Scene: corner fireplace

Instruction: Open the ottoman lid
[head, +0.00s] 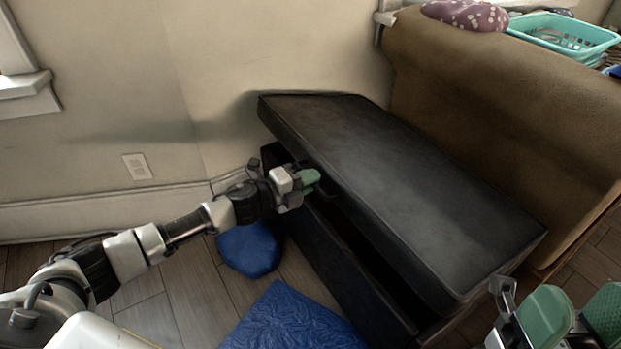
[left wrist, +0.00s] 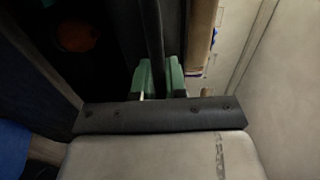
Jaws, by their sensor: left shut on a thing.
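The black ottoman (head: 335,255) stands against the wall, beside the brown sofa. Its lid (head: 400,180) is tilted partly up, with a dark gap between it and the box along the side facing me. My left gripper (head: 312,178) is at the lid's near-left edge, its green fingers partly hidden there. In the left wrist view its fingers (left wrist: 160,78) are closed on a thin dark edge, which I take to be the lid (left wrist: 152,30). My right gripper (head: 577,318) is at the bottom right, its green fingers apart and empty.
The brown sofa (head: 480,110) stands right behind the ottoman, with a teal basket (head: 565,38) and a patterned purple cushion (head: 465,14) on top. A blue cushion (head: 248,250) and a blue cloth-like item (head: 290,320) lie on the wood floor. An orange round thing (left wrist: 75,32) shows in the dark.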

